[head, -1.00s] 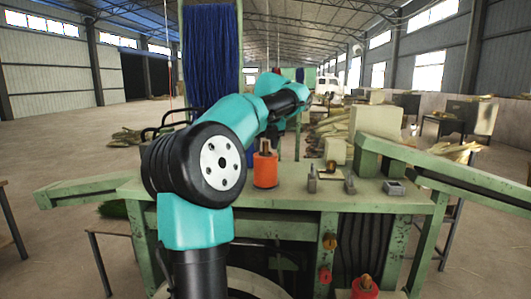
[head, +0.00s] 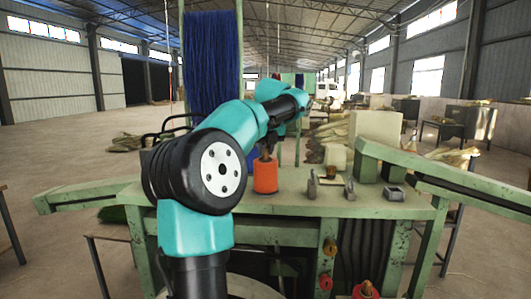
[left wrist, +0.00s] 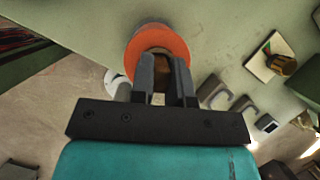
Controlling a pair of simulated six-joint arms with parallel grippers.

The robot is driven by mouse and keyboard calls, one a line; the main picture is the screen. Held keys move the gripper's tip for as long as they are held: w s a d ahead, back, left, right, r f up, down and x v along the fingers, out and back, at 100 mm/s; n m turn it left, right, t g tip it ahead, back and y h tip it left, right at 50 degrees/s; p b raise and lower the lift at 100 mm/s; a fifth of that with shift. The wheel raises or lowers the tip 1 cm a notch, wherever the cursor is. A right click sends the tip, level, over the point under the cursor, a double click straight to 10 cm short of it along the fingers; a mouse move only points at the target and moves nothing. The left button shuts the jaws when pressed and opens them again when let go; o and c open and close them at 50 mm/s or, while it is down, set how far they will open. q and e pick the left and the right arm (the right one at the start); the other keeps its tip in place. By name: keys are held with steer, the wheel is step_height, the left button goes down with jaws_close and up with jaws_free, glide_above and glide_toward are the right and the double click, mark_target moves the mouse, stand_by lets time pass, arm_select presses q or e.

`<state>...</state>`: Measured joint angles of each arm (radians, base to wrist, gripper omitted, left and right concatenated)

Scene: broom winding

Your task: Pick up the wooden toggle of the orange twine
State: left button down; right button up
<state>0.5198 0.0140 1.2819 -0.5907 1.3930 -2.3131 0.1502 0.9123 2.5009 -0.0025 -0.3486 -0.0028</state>
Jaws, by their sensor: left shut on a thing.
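The orange twine (head: 265,177) is a spool standing upright on the green machine table (head: 300,205). It also shows in the left wrist view (left wrist: 180,42), where its round end faces the camera. The wooden toggle (left wrist: 161,70) sits at the middle of the spool, between the fingers. My left gripper (left wrist: 168,72) is shut on the toggle, directly above the spool. In the head view the gripper (head: 266,150) is small and partly hidden by my arm. My right gripper is in neither view.
Metal brackets (head: 312,186) and a small metal box (head: 393,193) stand right of the spool. A cream block (head: 376,140) stands behind them. Blue bristles (head: 213,62) hang at the back left. Green rails run out on both sides.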

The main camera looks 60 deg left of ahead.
arm_select(q)
steer(key=shift+r, duration=1.75)
steer(key=s+d, duration=0.3)
steer(key=d, duration=0.4)
steer(key=s+d+r, duration=0.1)
steer(key=s+d, duration=0.2)
steer(key=d, duration=0.4)
steer(key=shift+s+d+r, duration=0.2)
steer(key=shift+s+d, duration=0.1)
steer(key=shift+s, duration=0.05)
steer(key=w+a+f+m, duration=0.1)
steer(key=w+a+m, duration=0.1)
steer(key=w+a, duration=0.2)
steer(key=w+a+f+m+t, duration=0.1)
steer(key=w+a+m, duration=0.1)
steer(key=w+a, duration=0.3)
steer(key=w, duration=0.4)
steer(key=shift+w+f+m+t, duration=0.2)
steer(key=shift+w+m+t, duration=0.1)
steer(key=shift+w, duration=0.1)
steer(key=shift+w+d, duration=0.1)
steer(key=w+d, duration=0.8)
steer(key=w, duration=0.2)
steer(key=shift+f+h, duration=0.15)
steer(key=shift+h, duration=0.15)
